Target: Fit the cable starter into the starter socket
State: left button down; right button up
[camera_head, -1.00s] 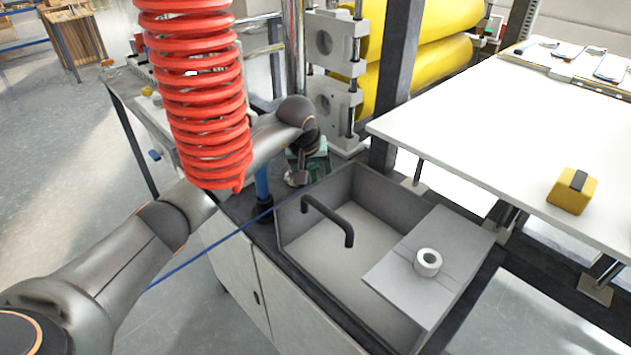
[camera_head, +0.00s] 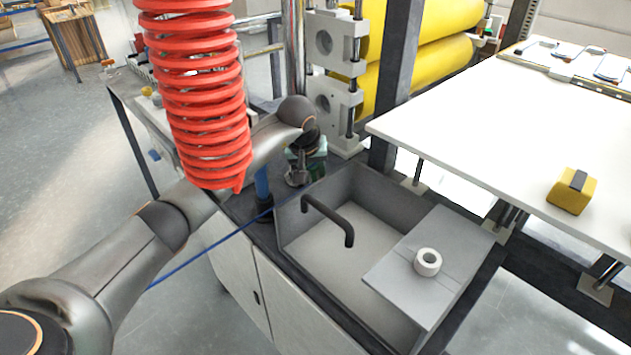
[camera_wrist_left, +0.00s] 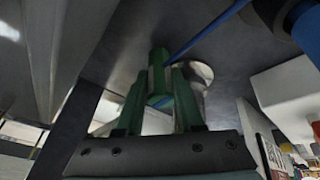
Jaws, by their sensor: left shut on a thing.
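My left gripper (camera_wrist_left: 158,88) is shut on a green, angular piece, which looks like the cable starter (camera_wrist_left: 158,66). A thin blue cable (camera_wrist_left: 205,34) runs from it toward the upper right in the left wrist view. A round metal part (camera_wrist_left: 200,76) shows just behind and right of the starter; it may be the starter socket, but I cannot tell whether they touch. In the head view my left gripper (camera_head: 298,178) is at the sink's back left corner, beside the machine, and the starter is too small to make out. My right gripper is not in view.
A grey sink (camera_head: 345,235) with a black tap (camera_head: 330,218) is in front. A white tape roll (camera_head: 427,262) lies on the board across it. A red coil (camera_head: 200,100) hangs before my left arm. Yellow rollers (camera_head: 430,60) and a white table (camera_head: 530,130) stand behind and right.

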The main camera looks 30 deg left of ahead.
aim_at(314, 167)
pick_arm(q)
jog(key=shift+r, duration=0.1)
notch_tip(314, 167, up, 18)
jog(key=s+d+b, duration=0.1)
jog(key=s+d, duration=0.1)
jog(key=s, duration=1.6)
jog(key=shift+d+b, duration=0.2)
jog(key=shift+b, duration=0.2)
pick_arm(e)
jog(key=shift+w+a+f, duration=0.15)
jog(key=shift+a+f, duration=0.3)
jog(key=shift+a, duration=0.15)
